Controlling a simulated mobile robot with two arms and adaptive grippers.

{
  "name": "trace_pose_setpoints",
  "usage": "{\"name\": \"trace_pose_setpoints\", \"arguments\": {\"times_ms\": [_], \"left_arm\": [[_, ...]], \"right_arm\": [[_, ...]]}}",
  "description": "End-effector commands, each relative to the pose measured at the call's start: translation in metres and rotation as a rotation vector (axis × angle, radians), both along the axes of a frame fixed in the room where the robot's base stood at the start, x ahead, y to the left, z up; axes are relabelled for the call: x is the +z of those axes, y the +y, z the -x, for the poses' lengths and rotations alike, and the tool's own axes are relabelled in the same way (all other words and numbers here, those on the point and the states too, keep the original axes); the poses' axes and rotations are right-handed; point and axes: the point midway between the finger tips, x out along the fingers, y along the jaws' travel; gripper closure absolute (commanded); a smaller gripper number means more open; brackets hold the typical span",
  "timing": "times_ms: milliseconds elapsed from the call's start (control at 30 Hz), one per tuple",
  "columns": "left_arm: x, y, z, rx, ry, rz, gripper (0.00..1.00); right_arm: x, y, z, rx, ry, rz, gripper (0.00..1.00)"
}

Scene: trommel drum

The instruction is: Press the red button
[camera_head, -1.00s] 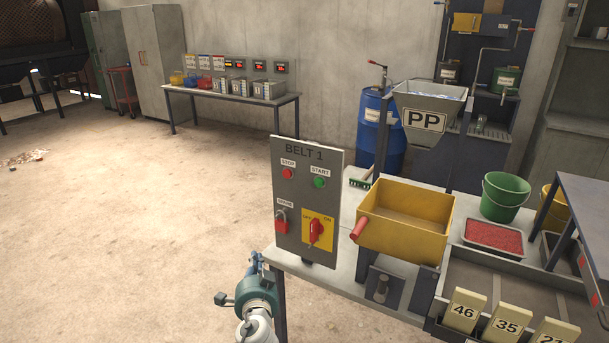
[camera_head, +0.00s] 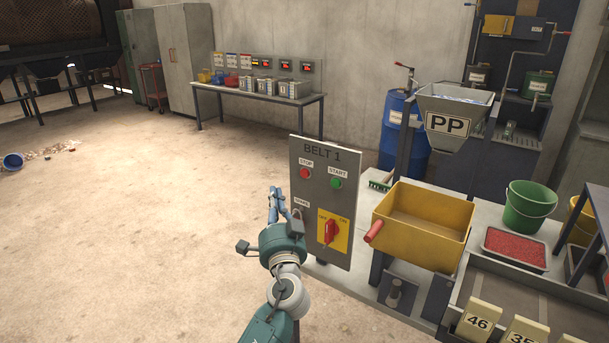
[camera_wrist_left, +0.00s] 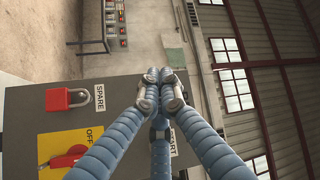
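The red STOP button (camera_head: 306,173) is at the upper left of the grey BELT 1 panel (camera_head: 311,152). A green START button (camera_head: 337,183) sits to its right. Below are a yellow plate (camera_head: 342,236) with a red OFF/ON switch (camera_head: 330,232) and a SPARE label. My left gripper (camera_head: 275,194) is in front of the panel's left edge, left of and slightly below the STOP button in the picture. In the left wrist view, its blue fingers (camera_wrist_left: 160,80) meet at the tips, empty. They hide the STOP button there; the red padlock (camera_wrist_left: 67,98) shows. My right gripper is out of view.
Right of the panel stand a yellow bin (camera_head: 422,226), a grey PP hopper (camera_head: 455,120), a green bucket (camera_head: 529,207) and a tray of red granules (camera_head: 515,246). A blue bucket (camera_head: 12,161) lies on the floor at left. The floor left of the panel is open.

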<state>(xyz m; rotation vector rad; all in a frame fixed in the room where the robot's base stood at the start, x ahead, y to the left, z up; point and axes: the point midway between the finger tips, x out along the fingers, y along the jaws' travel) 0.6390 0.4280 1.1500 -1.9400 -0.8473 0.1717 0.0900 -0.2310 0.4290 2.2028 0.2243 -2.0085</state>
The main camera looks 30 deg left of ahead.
Motion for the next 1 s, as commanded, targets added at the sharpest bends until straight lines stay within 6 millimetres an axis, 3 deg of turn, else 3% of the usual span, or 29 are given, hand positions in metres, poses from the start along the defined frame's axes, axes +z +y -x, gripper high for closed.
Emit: {"name": "trace_pose_setpoints", "arguments": {"times_ms": [167, 500, 600, 1000], "left_arm": [[0.0, -0.001, -0.013, -0.001, 0.0, 0.0, 1.0], [-0.001, -0.005, -0.06, 0.0, 0.0, 0.0, 1.0], [-0.004, -0.006, -0.072, 0.0, -0.003, 0.002, 1.0], [0.0, -0.007, -0.088, -0.001, 0.0, 0.0, 1.0]], "right_arm": [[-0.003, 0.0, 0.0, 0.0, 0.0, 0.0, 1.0], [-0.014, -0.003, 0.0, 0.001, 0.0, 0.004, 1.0], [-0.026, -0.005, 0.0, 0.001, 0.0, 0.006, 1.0], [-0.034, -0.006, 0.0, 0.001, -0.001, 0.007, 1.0]]}}
